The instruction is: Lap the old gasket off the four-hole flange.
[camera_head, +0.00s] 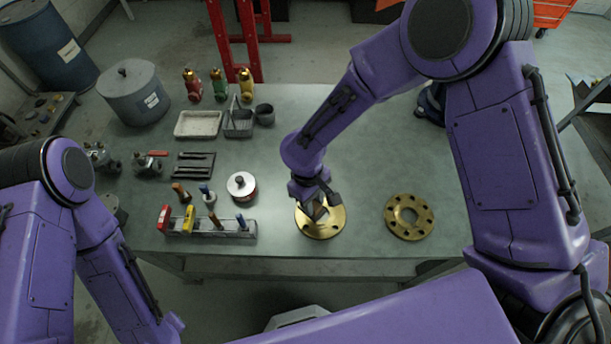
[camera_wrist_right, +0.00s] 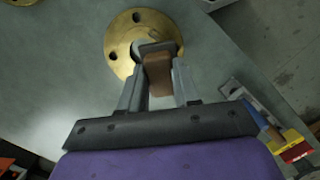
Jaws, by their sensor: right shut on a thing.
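A brass flange (camera_head: 320,229) lies flat on the bench under my right gripper (camera_head: 314,203). In the right wrist view the flange (camera_wrist_right: 120,35) shows three holes; the rest is hidden by the gripper and what it holds. My right gripper (camera_wrist_right: 158,90) is shut on a tool with a brown grip (camera_wrist_right: 158,77) and a dark grey plate end (camera_wrist_right: 157,47). The plate end is over the flange face; I cannot tell whether it touches. A second brass flange (camera_head: 428,221) with several holes lies to the right. I cannot make out a gasket. My left gripper is out of view.
Farther back are a white tray (camera_head: 197,124), a grey caddy (camera_head: 238,124) and small coloured bottles (camera_head: 218,86). Bench between the two flanges is clear.

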